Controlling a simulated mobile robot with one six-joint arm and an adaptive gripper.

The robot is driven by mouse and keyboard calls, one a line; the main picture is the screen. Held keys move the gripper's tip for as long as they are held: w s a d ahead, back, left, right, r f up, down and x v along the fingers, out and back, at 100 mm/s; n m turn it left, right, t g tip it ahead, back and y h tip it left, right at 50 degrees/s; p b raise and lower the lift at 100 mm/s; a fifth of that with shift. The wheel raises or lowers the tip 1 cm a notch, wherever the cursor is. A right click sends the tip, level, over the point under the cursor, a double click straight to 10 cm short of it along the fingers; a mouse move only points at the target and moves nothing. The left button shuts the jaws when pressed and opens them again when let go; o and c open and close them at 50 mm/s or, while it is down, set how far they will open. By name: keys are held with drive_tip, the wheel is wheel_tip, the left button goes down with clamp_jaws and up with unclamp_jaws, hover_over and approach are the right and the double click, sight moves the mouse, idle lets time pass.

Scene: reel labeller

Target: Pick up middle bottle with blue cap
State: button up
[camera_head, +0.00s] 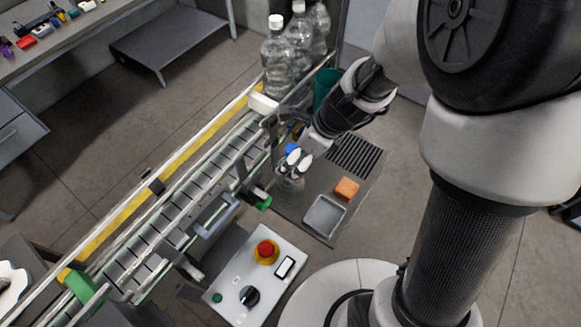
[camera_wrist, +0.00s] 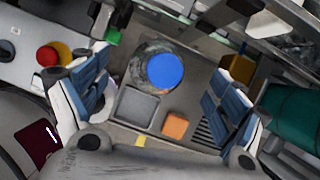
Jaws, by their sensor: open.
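A clear bottle with a blue cap (camera_wrist: 165,72) stands upright on the grey side table, seen from above in the wrist view. In the head view its blue cap (camera_head: 291,149) shows just behind my gripper fingers, and its clear body (camera_head: 290,184) shows below them. My gripper (camera_head: 299,159) is open above the bottle. In the wrist view my gripper (camera_wrist: 160,95) has its two fingers wide apart, one on each side of the bottle, the cap lying between them and towards the top. I cannot tell whether either finger touches the bottle.
An orange block (camera_head: 346,188) and a grey tray (camera_head: 323,216) lie close by on the table. A conveyor (camera_head: 190,190) runs along the left, with clear white-capped bottles (camera_head: 277,62) at its far end. A control panel (camera_head: 256,279) with a red button stands in front.

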drive_tip(key=b+x, duration=0.1)
drive_tip(key=x, duration=0.2)
drive_tip(key=b+x, duration=0.1)
drive_tip(key=x, duration=0.2)
drive_tip(key=shift+w+a+f, duration=0.1)
drive_tip(key=shift+w+a, duration=0.05)
drive_tip(key=shift+a, duration=0.2)
drive_tip(key=shift+c, duration=0.6)
clamp_jaws()
idle(0.4)
